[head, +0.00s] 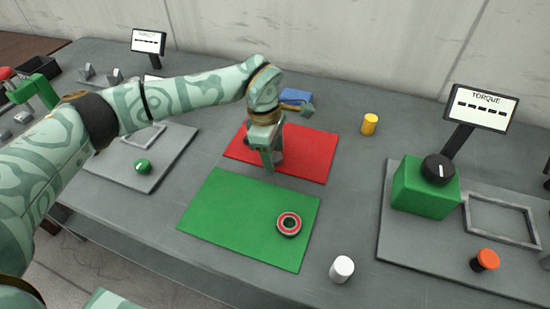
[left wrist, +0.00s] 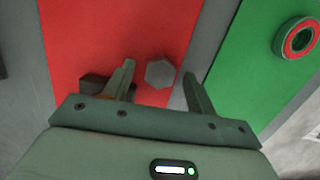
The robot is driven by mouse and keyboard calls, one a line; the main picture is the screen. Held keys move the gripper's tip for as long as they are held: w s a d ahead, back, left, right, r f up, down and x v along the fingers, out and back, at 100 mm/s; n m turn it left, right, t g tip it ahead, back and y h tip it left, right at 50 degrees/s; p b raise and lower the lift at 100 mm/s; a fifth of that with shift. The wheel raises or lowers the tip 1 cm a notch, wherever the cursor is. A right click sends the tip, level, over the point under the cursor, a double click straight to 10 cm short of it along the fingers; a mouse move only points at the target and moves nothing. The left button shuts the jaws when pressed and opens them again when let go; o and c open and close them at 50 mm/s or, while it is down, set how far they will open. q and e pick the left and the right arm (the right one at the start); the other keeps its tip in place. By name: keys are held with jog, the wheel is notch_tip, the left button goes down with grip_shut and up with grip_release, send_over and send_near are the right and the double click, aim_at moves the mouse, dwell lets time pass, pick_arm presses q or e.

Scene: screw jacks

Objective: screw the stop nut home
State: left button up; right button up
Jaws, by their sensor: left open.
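A grey six-sided piece (left wrist: 160,72), which looks like a nut or bolt head, stands on the red mat (head: 312,152). In the left wrist view it lies between the fingertips of my left gripper (left wrist: 158,70), with a gap visible on each side. In the head view my left gripper (head: 270,158) points down over the red mat and mostly hides this piece. The gripper is open and holds nothing. A dark ring with a red face and a central hole (head: 289,224) lies on the green mat (head: 215,225); it also shows in the left wrist view (left wrist: 298,38). My right gripper is out of view.
A yellow cylinder (head: 369,124) and a white cylinder (head: 342,269) stand on the grey table. A blue block (head: 296,96) is behind the gripper. At right, a green box (head: 425,188) with a black knob stands below a TORQUE display (head: 482,107).

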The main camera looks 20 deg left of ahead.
aim_at(277, 156)
pick_arm(q)
jog(key=c, duration=1.1)
jog(key=shift+o, duration=0.2)
jog(key=shift+r, duration=0.55)
notch_tip(277, 156, up, 2)
jog(key=shift+w+r+p, duration=0.1)
jog(key=shift+r+p, duration=0.05)
jog(key=shift+p, duration=0.4)
jog(key=s+r+p, duration=0.3)
jog(key=s+r, duration=0.6)
jog(key=s, duration=0.5)
jog(key=shift+a+r+p, duration=0.2)
jog(key=shift+r+p, duration=0.1)
jog(key=shift+r, duration=0.05)
